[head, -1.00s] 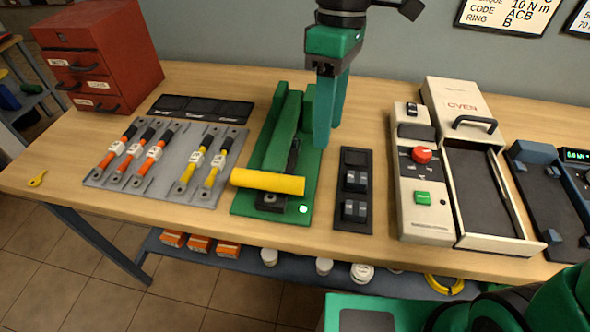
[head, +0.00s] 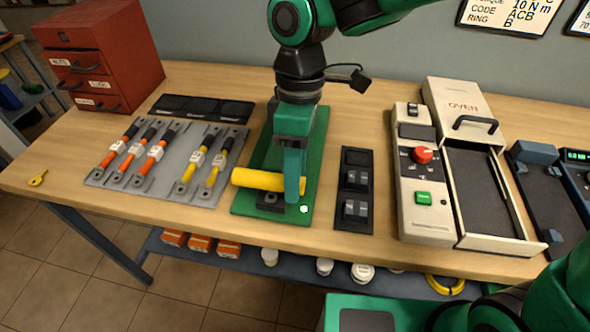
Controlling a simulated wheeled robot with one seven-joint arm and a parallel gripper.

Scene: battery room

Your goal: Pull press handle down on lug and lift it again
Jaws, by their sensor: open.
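The green press (head: 315,150) stands on the bench, with its yellow handle (head: 255,180) lying across its front and sticking out to the left. My gripper (head: 293,195) points down over the press, its fingers at the handle's right part. The jaws are open; whether a finger touches the handle I cannot tell. The dark die block (head: 270,201) shows just below the handle. The lug in the press cannot be made out. My gripper and wrist hide most of the press arm.
Left of the press is a grey board (head: 150,190) with orange and yellow cables. Right of it stand a dark block holder (head: 355,190) and the oven (head: 412,200). A red drawer cabinet (head: 110,55) is at the back left. Bare bench lies between holder and oven.

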